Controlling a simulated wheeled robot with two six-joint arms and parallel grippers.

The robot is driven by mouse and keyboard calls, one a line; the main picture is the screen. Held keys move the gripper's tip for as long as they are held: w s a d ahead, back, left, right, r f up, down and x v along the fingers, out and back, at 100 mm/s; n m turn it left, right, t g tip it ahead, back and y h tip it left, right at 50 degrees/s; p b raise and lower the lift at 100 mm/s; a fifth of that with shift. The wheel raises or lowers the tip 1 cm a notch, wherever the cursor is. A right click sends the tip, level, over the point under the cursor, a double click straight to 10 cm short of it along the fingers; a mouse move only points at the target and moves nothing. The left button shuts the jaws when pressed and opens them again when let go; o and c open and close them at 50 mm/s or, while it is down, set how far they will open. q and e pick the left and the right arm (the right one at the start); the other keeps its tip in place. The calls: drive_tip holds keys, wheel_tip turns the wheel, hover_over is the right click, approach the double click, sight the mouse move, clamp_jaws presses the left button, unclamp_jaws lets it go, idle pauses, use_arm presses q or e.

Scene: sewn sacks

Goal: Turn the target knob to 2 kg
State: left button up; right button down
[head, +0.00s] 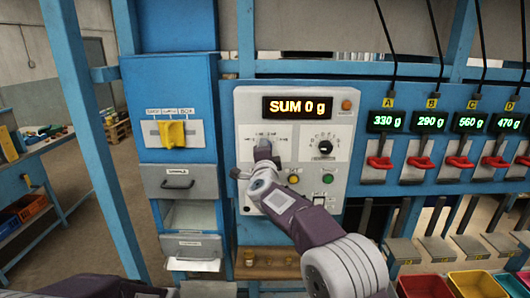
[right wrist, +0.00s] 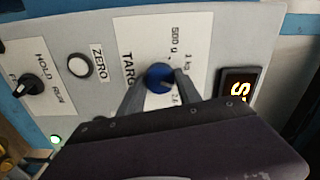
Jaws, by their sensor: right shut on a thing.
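The target knob (right wrist: 160,77) is round and blue in the right wrist view, on a white label reading "TARG", "500 g", "1 kg" and a partly covered "2". My right gripper (right wrist: 154,87) is shut on this knob, a finger on either side. Where the knob points cannot be told. In the head view my right gripper (head: 263,150) is at the left half of the grey panel (head: 245,110) and hides the knob and part of its scale. The display (head: 297,107) reads "SUM 0 g". My left gripper is out of view.
The panel also carries a black dial (head: 325,147), a yellow button (head: 293,179) and a white ZERO button (right wrist: 80,66). A yellow selector (head: 172,134) is on the blue cabinet to the left. Several weighing displays with red levers (head: 380,162) are to the right.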

drive_tip(key=c, duration=0.8)
unclamp_jaws()
drive_tip(key=shift+c, duration=0.2)
drive_tip(key=s+b, duration=0.4)
drive_tip(key=s, duration=0.5)
